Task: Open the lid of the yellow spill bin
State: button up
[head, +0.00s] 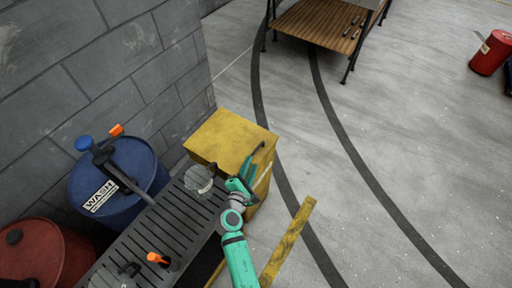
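The yellow spill bin (226,137) stands at the end of a dark slatted grating, by the corner of the grey block wall. Its flat yellow top looks shut, and part of its front side shows on the right. My gripper (254,158), at the end of my teal arm, is at the right front edge of the bin and overlaps that edge in the picture. I cannot tell whether it touches the bin or the lid. The fingers are small and dark, and their opening cannot be made out. No held thing shows.
A blue drum marked WASH (143,168) and a red drum (42,256) stand left of the slatted grating (178,225). A round clear item (199,179) sits by the bin. A yellow bar (289,240) is right of my arm. Open floor lies right, below a wooden table (318,24).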

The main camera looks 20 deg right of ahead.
aim_at(257, 149)
jog(key=x, duration=1)
jog(key=shift+f, duration=0.1)
grip_shut()
